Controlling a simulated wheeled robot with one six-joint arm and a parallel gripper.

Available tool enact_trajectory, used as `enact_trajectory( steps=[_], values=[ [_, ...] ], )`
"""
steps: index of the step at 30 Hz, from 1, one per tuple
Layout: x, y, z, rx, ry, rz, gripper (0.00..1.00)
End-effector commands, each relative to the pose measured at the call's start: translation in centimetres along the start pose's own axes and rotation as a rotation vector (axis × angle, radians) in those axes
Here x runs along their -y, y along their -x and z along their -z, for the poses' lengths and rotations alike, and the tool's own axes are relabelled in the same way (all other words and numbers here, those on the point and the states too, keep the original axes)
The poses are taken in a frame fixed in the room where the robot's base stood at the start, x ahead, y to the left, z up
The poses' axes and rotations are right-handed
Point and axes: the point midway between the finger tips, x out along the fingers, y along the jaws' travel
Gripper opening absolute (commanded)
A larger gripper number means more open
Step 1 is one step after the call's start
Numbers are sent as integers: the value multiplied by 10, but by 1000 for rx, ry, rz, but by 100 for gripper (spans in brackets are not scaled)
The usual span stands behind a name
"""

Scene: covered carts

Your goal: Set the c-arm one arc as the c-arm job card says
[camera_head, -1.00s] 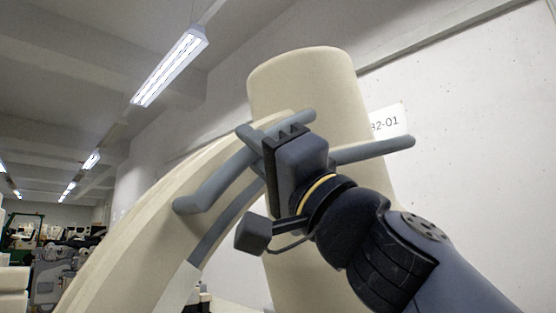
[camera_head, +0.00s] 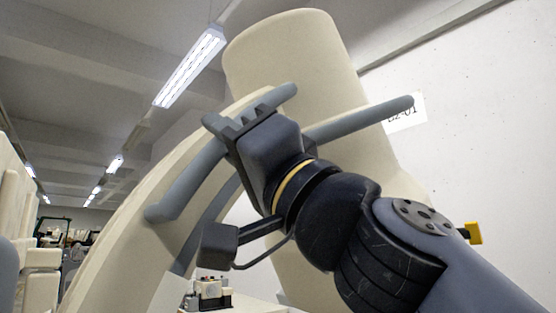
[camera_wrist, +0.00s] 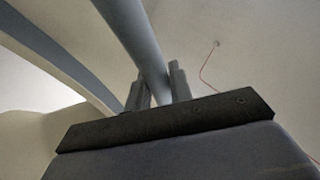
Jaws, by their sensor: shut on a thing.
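The c-arm's cream arc (camera_head: 120,235) rises from lower left to the upper middle of the head view. A grey handle bar (camera_head: 190,182) runs along its face, and it also shows in the wrist view (camera_wrist: 135,35). My gripper (camera_head: 228,125) is at the upper part of this bar. In the wrist view my gripper (camera_wrist: 160,88) has one finger on each side of the bar, shut on it. A large cream cylinder (camera_head: 290,60) stands at the arc's top end. A second grey bar (camera_head: 365,118) sticks out to the right. No job card is readable.
A white wall with a partly hidden sign (camera_head: 407,112) is behind at right. A small machine with a red knob (camera_head: 208,292) sits low in the middle. Cream equipment (camera_head: 40,270) stands at the left edge. A ceiling lamp (camera_head: 190,66) hangs above.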

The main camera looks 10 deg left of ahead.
Motion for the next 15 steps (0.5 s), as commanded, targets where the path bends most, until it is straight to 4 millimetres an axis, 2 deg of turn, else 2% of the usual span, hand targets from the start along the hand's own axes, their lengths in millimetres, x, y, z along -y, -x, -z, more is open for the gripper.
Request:
enact_trajectory(
  steps=[1,3,15],
  values=[
    [-3,3,-9,11,3,1,0],
    [-3,4,-14,15,9,4,0],
    [-1,8,-26,27,29,10,0]
  ],
)
